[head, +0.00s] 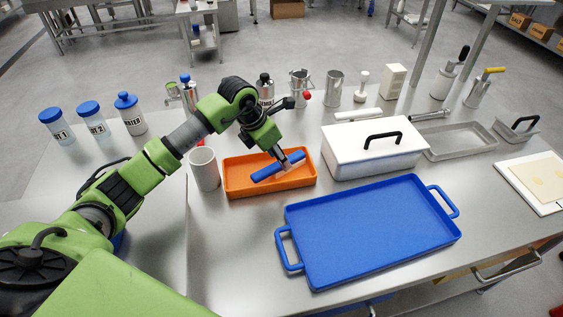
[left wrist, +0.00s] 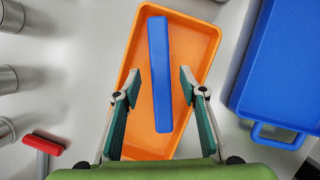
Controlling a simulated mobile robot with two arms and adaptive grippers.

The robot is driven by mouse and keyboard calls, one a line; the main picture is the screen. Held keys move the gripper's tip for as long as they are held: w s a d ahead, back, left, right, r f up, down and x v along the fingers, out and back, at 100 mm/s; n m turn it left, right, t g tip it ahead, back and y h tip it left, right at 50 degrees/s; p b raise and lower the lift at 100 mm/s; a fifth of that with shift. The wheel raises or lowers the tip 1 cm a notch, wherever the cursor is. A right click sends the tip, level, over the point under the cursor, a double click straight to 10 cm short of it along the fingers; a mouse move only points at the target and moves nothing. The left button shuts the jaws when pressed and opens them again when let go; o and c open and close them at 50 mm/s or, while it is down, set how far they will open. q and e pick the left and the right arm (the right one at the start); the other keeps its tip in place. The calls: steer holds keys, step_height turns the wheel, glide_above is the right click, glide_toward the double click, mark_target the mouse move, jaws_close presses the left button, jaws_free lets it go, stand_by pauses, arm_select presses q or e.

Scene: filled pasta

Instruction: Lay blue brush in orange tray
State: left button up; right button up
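The blue brush (head: 272,169) is a long blue bar within the outline of the orange tray (head: 234,188), lying at a slant. In the left wrist view the brush (left wrist: 160,75) runs lengthwise over the floor of the tray (left wrist: 203,40). It seems to rest in the tray. My left gripper (head: 284,160) is above the tray, at the brush. In the left wrist view its fingers (left wrist: 157,88) are spread, one on each side of the brush, with a gap on both sides. My right gripper is not in view.
A white mug (head: 205,170) stands just left of the tray. A large blue tray (head: 375,232) lies in front to the right, and a white lidded box (head: 372,150) stands right of the orange tray. Bottles and metal cups line the back. The counter's front left is bare.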

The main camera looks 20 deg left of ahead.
arm_select(q)
steer(key=v, duration=0.8)
steer(key=shift+s+r+b, duration=0.15)
steer(key=shift+r+b, duration=0.05)
steer(key=shift+b, duration=0.15)
